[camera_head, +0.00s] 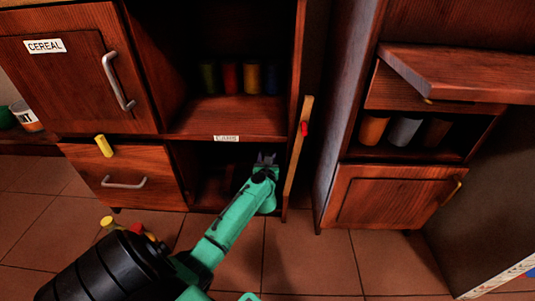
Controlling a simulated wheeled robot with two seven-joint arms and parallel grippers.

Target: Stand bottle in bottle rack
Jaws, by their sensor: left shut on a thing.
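My left gripper (265,158) reaches to the dark lower opening of the middle cabinet, below the CANS label. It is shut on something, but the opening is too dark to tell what. I cannot make out a bottle or a bottle rack. Faint dark shapes show inside the opening, left of the gripper. My right gripper is not in view.
The open cabinet door (297,155), with a red knob, stands edge-on just right of my gripper. Several coloured cans (230,78) stand on the shelf above. The right cabinet holds several cups or cans (404,130) under a raised flap (450,72).

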